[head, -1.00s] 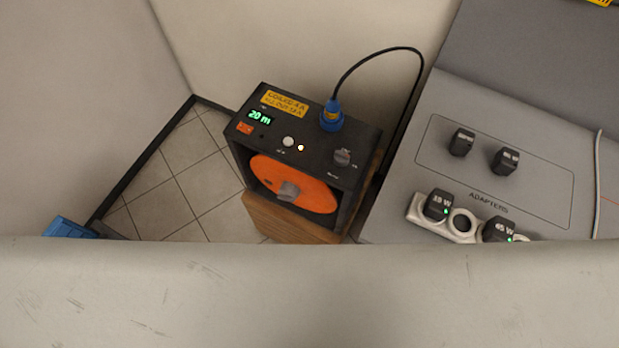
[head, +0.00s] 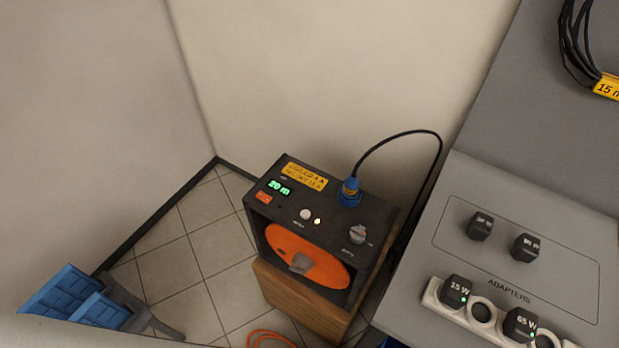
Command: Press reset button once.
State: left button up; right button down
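A black reel unit (head: 335,208) stands on a wooden block, with a green "20 m" display, a yellow label and an orange reel on its front. The small print under the button is too blurred to read with certainty. Neither of my grippers is in view, and nothing touches the button.
A blue plug (head: 349,191) with a black cable and a grey knob (head: 358,234) share the panel. A grey bench (head: 465,265) with adapters stands at right. Blue objects (head: 75,300) are at lower left. Tiled floor (head: 190,255) is clear left of the unit.

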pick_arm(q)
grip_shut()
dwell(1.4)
